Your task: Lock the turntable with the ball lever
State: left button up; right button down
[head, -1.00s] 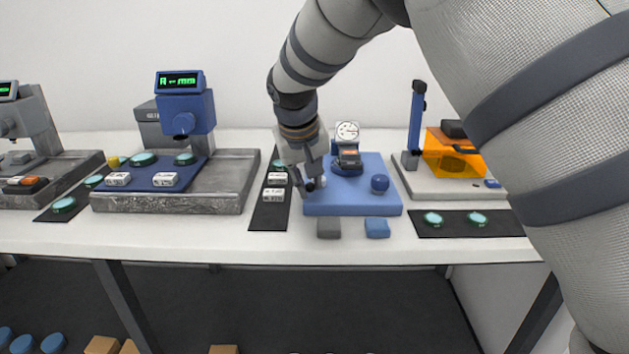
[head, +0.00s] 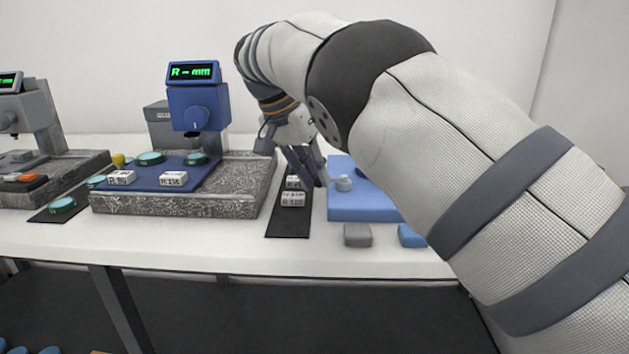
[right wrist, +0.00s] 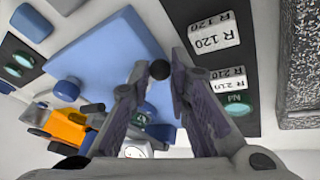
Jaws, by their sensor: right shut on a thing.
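The blue base plate (head: 360,206) of the turntable unit stands right of centre in the head view, partly behind my right arm. It also shows in the right wrist view (right wrist: 105,60). The black ball (right wrist: 160,70) of the lever sits between the fingertips of my right gripper (right wrist: 163,72), which is shut on it near the plate's edge. In the head view my right gripper (head: 316,182) reaches down at the plate's left edge, and its fingers hide the ball. My arm hides the turntable there. My left gripper is out of view.
A black mat (head: 288,222) with white labelled blocks (head: 293,199) lies left of the plate. A grey block (head: 357,235) and a blue block (head: 411,236) lie in front. A blue instrument on a granite slab (head: 180,204) stands further left. The white table front is clear.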

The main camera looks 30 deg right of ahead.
jog(key=shift+w+m, duration=0.2)
jog(key=shift+m, duration=0.1)
dwell(0.4)
jog(key=c, duration=1.5)
grip_release()
jog(key=shift+d, duration=0.1)
